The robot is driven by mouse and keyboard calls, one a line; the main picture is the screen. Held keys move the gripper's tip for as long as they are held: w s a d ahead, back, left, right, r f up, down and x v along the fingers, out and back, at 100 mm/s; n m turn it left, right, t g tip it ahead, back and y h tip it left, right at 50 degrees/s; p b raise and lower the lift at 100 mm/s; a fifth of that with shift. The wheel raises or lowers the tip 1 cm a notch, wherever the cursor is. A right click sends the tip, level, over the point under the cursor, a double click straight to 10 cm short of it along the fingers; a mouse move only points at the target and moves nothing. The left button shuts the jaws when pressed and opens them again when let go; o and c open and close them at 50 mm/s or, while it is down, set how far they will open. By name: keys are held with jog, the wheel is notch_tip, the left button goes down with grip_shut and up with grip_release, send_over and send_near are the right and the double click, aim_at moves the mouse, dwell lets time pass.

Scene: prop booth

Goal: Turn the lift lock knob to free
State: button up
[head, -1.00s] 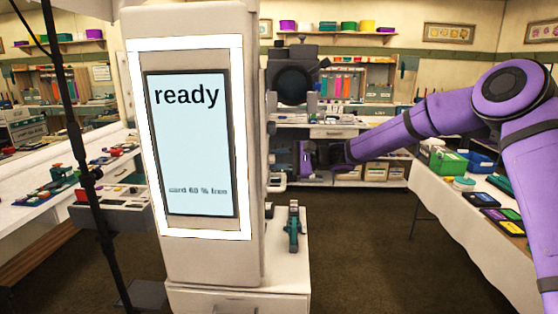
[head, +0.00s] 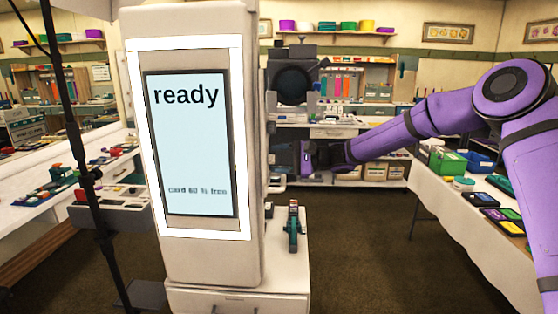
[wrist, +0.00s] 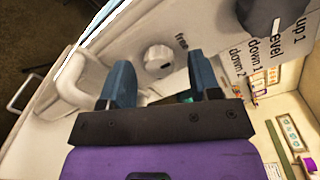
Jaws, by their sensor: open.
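The light grey round knob (wrist: 158,60) is on the pale side panel of the booth (wrist: 218,50) in the wrist view, with the word "free" printed to its upper right. I take it as the lift lock knob; its pointer direction is too small to read. My gripper (wrist: 162,78) is open, its two blue-grey fingers apart on either side of the knob in the picture. I cannot tell whether they touch it. In the head view my gripper (head: 305,158) is right of the booth (head: 257,120), and the knob is hidden there.
A larger dark grey knob (wrist: 262,14) with "up 1", "level", "down 1" and "down 2" labels sits close by. A white handle (wrist: 85,78) is on the left. A cloth-covered table (head: 450,200) stands right; the floor between is clear.

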jog(key=d, duration=1)
jog(key=shift+s+d+r, duration=0.15)
jog(key=shift+d, duration=0.2)
jog(key=s+d+r+n+g+h, duration=0.1)
jog(key=s+r+n+h, duration=0.1)
jog(key=s+h, duration=0.5)
jog(key=s+d+r+n+h, duration=0.2)
jog(key=s, duration=0.9)
jog(key=s+d+r+t+h, duration=0.1)
jog(key=s+d+t+h, duration=0.1)
jog(key=s+d, duration=0.4)
jog(key=s+d+r+n+t+h, duration=0.1)
jog(key=s+d+t+h, duration=0.1)
jog(key=s+d, duration=0.4)
jog(key=s+d+r+t+h, duration=0.1)
jog(key=s+d+h, duration=0.3)
jog(key=s, duration=1)
jog(key=shift+s+d+r+n+t+h, duration=0.35)
jog(key=shift+d+r, duration=0.2)
jog(key=shift+d, duration=0.5)
